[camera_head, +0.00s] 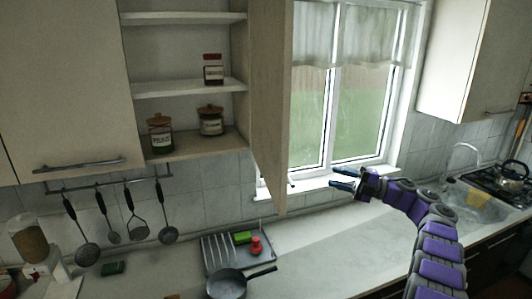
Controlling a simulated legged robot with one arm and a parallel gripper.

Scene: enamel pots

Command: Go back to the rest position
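My gripper (333,178) is in front of the window sill, above the counter (320,235). Its two dark fingers point left and stand apart, with nothing visible between them. My purple and grey arm (438,240) curves up to it from the lower right. The open cabinet door (270,100) hangs to the left of the gripper, with a visible gap between them.
The open cabinet holds several jars, one a lidded jar (211,120). A pan (228,283) stands beside a drying rack (217,252) with a green sponge (243,237) and a red object (257,246). Utensils hang left. The sink (470,205) and stove are right.

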